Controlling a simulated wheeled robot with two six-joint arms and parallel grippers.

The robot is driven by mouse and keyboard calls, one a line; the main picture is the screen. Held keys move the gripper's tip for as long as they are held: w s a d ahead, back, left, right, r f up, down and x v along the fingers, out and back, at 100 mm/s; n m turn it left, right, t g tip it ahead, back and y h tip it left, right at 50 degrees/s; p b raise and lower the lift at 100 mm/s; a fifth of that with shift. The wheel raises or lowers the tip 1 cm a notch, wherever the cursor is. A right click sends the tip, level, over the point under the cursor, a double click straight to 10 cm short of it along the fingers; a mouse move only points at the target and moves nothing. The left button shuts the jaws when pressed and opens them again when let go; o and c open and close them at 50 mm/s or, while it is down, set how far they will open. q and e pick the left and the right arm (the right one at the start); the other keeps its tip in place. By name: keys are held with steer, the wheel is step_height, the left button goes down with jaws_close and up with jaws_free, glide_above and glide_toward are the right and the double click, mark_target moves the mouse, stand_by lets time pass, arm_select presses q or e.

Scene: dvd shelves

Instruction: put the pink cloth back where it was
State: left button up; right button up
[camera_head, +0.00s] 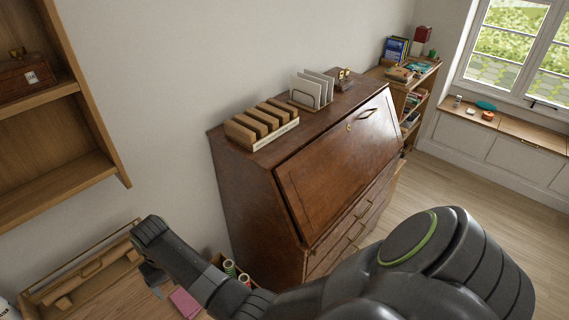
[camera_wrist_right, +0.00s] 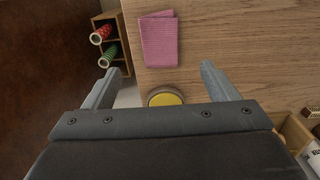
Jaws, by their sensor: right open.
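The pink cloth (camera_wrist_right: 159,40) lies folded flat on the wooden surface (camera_wrist_right: 230,45), near its left edge in the right wrist view. In the head view the cloth (camera_head: 185,301) shows at the bottom, partly hidden by my right arm. My right gripper (camera_wrist_right: 158,70) is open above the surface, with no object held; the cloth lies just beyond its fingertips. In the head view this gripper (camera_head: 152,278) shows small and dark below the wrist. My left gripper is in neither view.
A round tin with a yellow top (camera_wrist_right: 165,97) sits between and below my right fingers. A wooden rack with red and green rolls (camera_wrist_right: 105,42) stands left of the surface. The brown bureau (camera_head: 240,205) stands behind my arm, and a wall shelf (camera_head: 60,185) hangs at left.

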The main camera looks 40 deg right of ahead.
steer(key=w+d+r+m+t, duration=0.15)
steer(key=d+r+t, duration=0.35)
steer(key=d+t, duration=0.55)
steer(key=s+d+f+g, duration=0.25)
steer(key=s+f, duration=0.55)
steer(key=f, duration=0.5)
steer(key=s+d+f+g, duration=0.25)
steer(key=s+f, duration=0.55)
steer(key=f, duration=0.5)
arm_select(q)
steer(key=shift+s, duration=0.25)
arm_select(e)
steer(key=s+d+f+g, duration=0.1)
steer(key=s+f, duration=0.4)
steer(key=s, duration=0.5)
steer(key=s+d+f+g, duration=0.2)
steer(key=s+f, duration=0.2)
steer(key=s, duration=0.7)
steer(key=s+d+f+g+h, duration=0.1)
steer(key=s+f, duration=0.4)
steer(key=s, duration=0.6)
steer(key=shift+d+f, duration=0.35)
steer(key=shift+d, duration=0.05)
